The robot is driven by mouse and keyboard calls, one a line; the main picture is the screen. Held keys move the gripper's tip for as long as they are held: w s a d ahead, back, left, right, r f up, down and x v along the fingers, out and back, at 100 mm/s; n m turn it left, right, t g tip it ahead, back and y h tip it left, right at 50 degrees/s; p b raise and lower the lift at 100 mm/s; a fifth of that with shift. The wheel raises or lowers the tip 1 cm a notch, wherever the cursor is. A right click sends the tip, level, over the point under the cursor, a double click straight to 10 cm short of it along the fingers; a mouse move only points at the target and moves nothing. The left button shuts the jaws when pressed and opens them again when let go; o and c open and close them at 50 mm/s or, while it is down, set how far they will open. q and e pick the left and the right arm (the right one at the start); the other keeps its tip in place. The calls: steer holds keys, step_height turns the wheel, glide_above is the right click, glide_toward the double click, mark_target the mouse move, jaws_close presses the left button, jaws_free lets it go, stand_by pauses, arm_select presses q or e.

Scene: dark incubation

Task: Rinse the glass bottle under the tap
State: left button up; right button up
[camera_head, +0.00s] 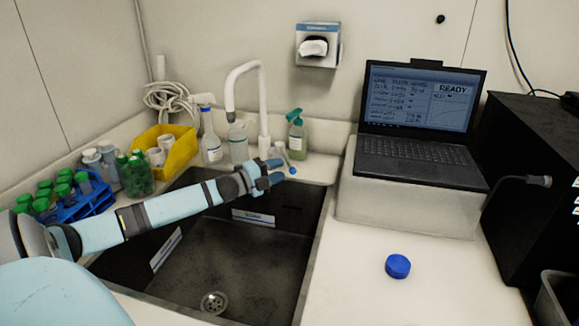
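A white tap (263,110) rises behind the dark sink (245,262), with its curved spout toward the left. My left gripper (277,172) is over the sink's back edge, just left of the knob. Its two blue fingers look apart, with nothing seen between them. A clear bottle (238,145) stands behind the sink near the spout; I cannot tell if it is the glass bottle. My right gripper is not in view.
A blue cap (398,266) lies on the clear right counter. A laptop (420,115) sits on a white box (405,205). A spray bottle (210,140), green pump bottle (297,138), yellow bin (180,153) and blue rack (90,198) stand around the sink.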

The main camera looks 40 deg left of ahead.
mark_target(289, 163)
arm_select(q)
steer(key=shift+x, duration=2.25)
jaws_close()
